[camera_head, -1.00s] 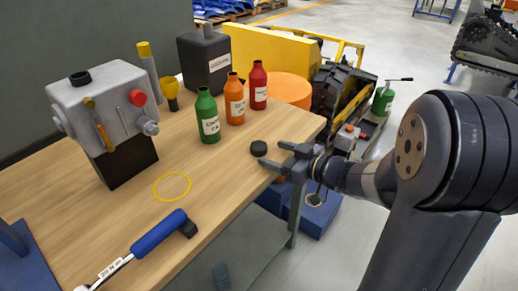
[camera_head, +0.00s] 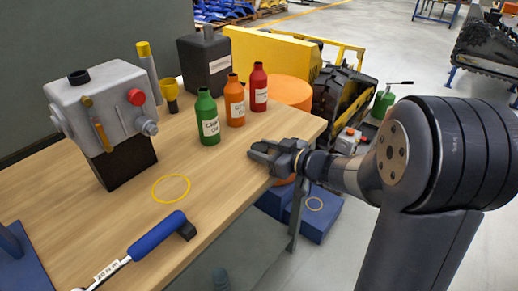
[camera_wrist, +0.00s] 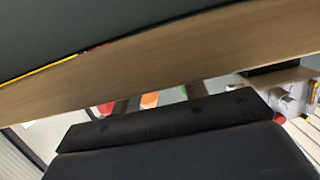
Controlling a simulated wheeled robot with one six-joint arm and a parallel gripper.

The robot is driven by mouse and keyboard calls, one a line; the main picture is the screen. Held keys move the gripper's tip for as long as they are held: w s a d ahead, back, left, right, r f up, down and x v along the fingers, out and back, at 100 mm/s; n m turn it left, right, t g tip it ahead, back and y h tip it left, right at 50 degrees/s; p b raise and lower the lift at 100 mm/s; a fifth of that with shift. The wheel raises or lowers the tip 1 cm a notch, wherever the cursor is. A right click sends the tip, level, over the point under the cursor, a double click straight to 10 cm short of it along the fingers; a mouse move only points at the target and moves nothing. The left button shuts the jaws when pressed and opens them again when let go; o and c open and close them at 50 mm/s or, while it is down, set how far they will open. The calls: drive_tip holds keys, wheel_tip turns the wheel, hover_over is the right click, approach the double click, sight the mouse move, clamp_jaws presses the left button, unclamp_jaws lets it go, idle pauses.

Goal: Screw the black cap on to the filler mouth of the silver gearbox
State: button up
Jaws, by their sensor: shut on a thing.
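The silver gearbox (camera_head: 100,95) stands on a black block at the left of the bench. Its dark filler mouth (camera_head: 79,77) sticks up at the top, with no cap on it. My gripper (camera_head: 264,152) is at the bench's right edge, low at the wood, shut on the black cap. The fingers hide most or all of the cap in the head view. The wrist view shows mainly a dark housing and the bench at a slant; the cap cannot be made out there.
Green (camera_head: 208,117), orange (camera_head: 235,100) and red (camera_head: 258,87) bottles stand behind my gripper. A yellow funnel (camera_head: 170,92) and a black container (camera_head: 205,62) stand farther back. A blue-handled wrench (camera_head: 158,234) lies in front. A yellow ring (camera_head: 171,188) marks clear wood.

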drive_tip(key=c, duration=0.3)
